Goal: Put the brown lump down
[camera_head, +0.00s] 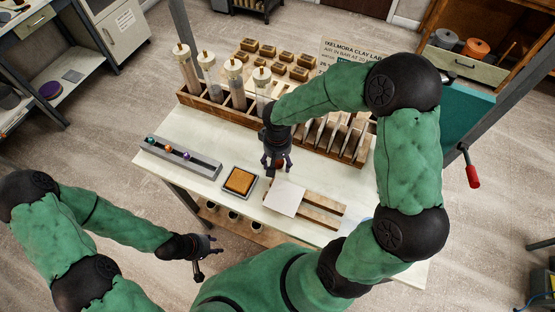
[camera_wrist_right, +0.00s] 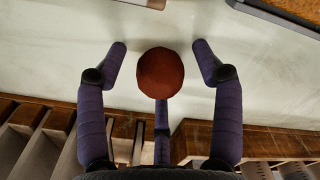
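The brown lump (camera_wrist_right: 160,73) is a round reddish-brown ball in the right wrist view, between the fingers of my right gripper (camera_wrist_right: 160,62). Clear gaps show between it and the two side fingers; it overlaps the end of the third finger. I cannot tell whether it touches the table. In the head view my right gripper (camera_head: 277,165) is over the pale worktable (camera_head: 180,125), just behind a framed amber pad, and its fingers largely hide the lump. My left gripper (camera_head: 203,255) is empty, off the table's front left, with fingers spread.
The amber pad (camera_head: 240,181) lies in front of my right gripper. A grey rail with small coloured balls (camera_head: 180,157) lies to the left. A white square tile (camera_head: 285,197) lies by wooden slats (camera_head: 322,207). Behind stand a rack of tubes (camera_head: 237,92) and a slotted wooden rack (camera_head: 340,145).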

